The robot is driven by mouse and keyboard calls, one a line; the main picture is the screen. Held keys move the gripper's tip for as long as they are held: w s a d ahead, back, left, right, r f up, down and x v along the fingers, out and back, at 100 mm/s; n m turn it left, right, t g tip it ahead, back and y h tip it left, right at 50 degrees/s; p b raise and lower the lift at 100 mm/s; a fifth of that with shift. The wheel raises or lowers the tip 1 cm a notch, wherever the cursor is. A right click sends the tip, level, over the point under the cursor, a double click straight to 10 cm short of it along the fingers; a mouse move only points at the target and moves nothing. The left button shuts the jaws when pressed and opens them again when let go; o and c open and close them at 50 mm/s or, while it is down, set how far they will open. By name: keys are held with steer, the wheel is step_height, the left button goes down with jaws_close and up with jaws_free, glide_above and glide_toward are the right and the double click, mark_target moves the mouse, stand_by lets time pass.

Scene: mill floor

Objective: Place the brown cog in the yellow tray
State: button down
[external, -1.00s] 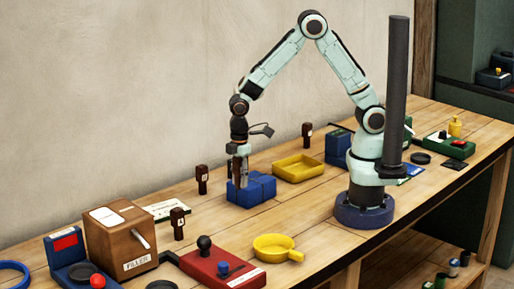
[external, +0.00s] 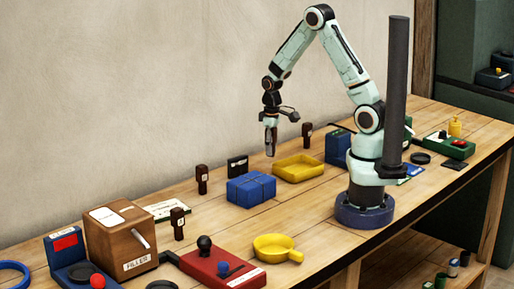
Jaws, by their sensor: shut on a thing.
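The yellow tray (external: 298,178) lies on the bench, left of my arm's base, and looks empty. My gripper (external: 270,153) points down in the air just left of the tray and behind the blue box. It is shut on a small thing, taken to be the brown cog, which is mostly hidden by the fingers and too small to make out. No other brown cog shows clearly on the bench.
The divided blue box (external: 250,191) stands in front and to the left of the tray. A dark upright post (external: 307,136) stands behind the tray, and a small black card (external: 237,166) behind the box. A yellow pan (external: 275,248) lies nearer the front.

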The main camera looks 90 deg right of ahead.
mark_target(298, 164)
steer(key=s+d+m, duration=0.4)
steer(key=s+d, duration=0.3)
steer(key=s, duration=0.1)
steer(key=f, duration=0.8)
steer(key=shift+s+f, duration=0.15)
steer(key=shift+s, duration=0.05)
steer(key=shift+f, duration=0.1)
steer(key=c, duration=0.9)
jaws_free()
step_height(298, 164, up, 12)
steer(key=shift+r, duration=0.2)
